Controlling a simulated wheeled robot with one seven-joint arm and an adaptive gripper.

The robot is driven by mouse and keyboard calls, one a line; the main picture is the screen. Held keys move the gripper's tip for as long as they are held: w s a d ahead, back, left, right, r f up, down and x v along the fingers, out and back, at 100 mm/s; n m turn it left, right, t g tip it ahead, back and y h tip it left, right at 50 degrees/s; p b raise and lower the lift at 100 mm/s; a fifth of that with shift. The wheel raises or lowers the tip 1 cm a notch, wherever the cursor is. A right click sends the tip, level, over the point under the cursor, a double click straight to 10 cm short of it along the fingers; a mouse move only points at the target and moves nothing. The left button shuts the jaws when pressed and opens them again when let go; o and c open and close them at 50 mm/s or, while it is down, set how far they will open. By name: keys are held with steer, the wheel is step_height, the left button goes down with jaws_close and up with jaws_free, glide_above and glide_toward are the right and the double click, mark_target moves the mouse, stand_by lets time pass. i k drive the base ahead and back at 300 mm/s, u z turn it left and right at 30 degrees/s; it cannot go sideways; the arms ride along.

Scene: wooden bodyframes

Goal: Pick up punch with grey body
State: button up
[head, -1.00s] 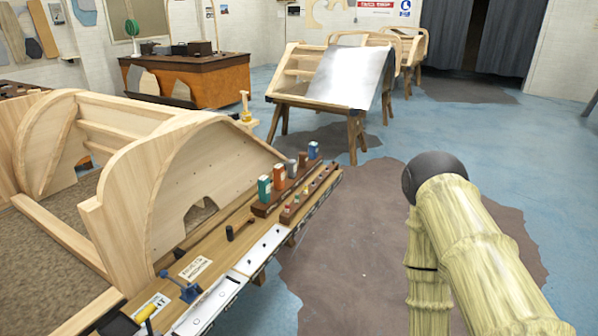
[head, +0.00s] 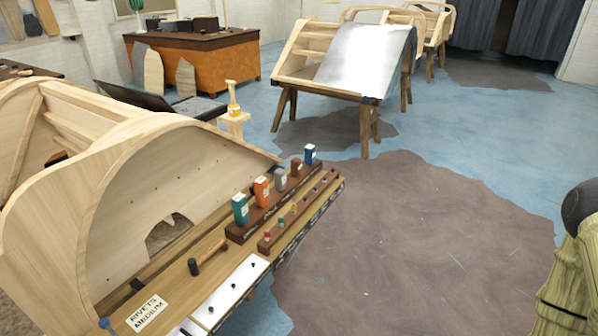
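On the wooden bench ledge, a dark wooden rack (head: 245,232) holds a row of upright boxy pieces with different body colours. One has a grey body (head: 280,180) and stands between an orange piece (head: 262,192) and a brown one (head: 296,168). A teal piece (head: 240,209) stands at the near end and a blue one (head: 310,154) at the far end. I cannot tell from here whether the grey piece is the punch. A lower strip (head: 268,243) in front holds several small pieces with coloured parts, too small to make out. My gripper is out of view.
A dark-handled mallet (head: 205,257) and a "Rivets medium" label (head: 147,312) lie nearer on the ledge. A curved wooden frame (head: 110,215) rises behind it. The floor (head: 420,240) right of the bench is clear. My arm shows at the right edge.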

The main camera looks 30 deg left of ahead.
mark_target(279, 174)
steer(key=u, duration=0.5)
steer(key=i, duration=0.95)
steer(key=u, duration=0.75)
